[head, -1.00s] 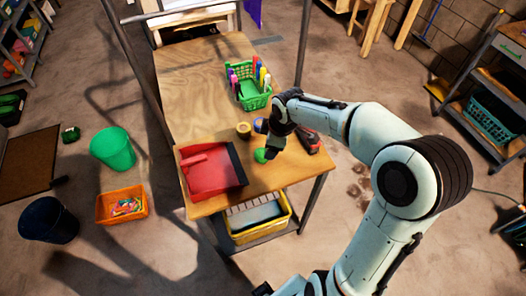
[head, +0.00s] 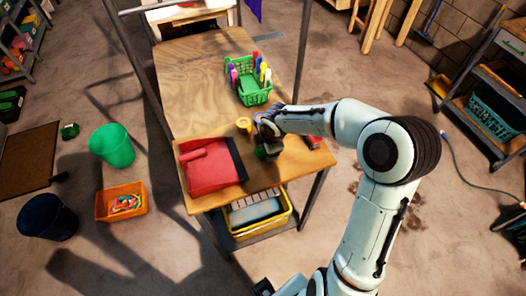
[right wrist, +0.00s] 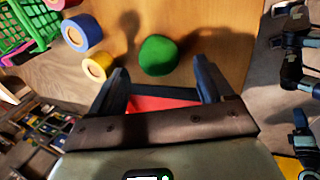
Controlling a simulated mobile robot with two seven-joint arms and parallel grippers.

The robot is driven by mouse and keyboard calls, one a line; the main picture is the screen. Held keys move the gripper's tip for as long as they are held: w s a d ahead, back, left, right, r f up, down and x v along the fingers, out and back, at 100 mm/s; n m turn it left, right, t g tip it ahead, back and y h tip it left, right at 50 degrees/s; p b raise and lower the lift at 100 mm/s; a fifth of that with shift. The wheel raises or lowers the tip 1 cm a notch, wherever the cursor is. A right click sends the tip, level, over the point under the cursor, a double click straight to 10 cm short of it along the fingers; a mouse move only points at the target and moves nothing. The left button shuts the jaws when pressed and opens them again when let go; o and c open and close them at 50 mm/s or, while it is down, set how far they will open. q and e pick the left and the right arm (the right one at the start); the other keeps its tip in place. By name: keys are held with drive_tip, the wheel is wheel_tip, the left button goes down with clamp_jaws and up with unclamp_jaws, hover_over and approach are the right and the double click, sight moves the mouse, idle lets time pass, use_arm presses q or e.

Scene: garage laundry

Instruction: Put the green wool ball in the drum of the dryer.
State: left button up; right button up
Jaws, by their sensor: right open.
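The green wool ball (right wrist: 158,55) lies on the wooden table top (right wrist: 215,55), seen in the right wrist view just beyond and between the fingertips of my right gripper (right wrist: 160,72). The jaws are open and empty. In the head view my right gripper (head: 266,143) is low over the near right part of the table and mostly hides the ball. My left gripper is not in view. No dryer or drum shows in these views.
A yellow crate (head: 283,221) sits below. The table's back left is clear.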

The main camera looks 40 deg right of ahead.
drive_tip(key=b+x, duration=0.1)
drive_tip(key=x, duration=0.3)
drive_tip(key=shift+w+d+f, duration=0.1)
drive_tip(key=shift+d+f, duration=0.05)
drive_tip(key=shift+f, duration=0.1)
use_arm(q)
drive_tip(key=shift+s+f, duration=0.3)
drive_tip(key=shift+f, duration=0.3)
use_arm(e)
drive_tip(key=c, duration=1.2)
drive_tip(key=shift+r, duration=0.15)
drive_tip(key=shift+c, duration=0.2)
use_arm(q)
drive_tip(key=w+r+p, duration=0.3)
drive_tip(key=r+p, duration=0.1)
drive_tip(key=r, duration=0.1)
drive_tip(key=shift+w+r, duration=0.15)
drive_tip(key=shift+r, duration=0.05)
use_arm(e)
wheel_tip(320, 180, up, 20)
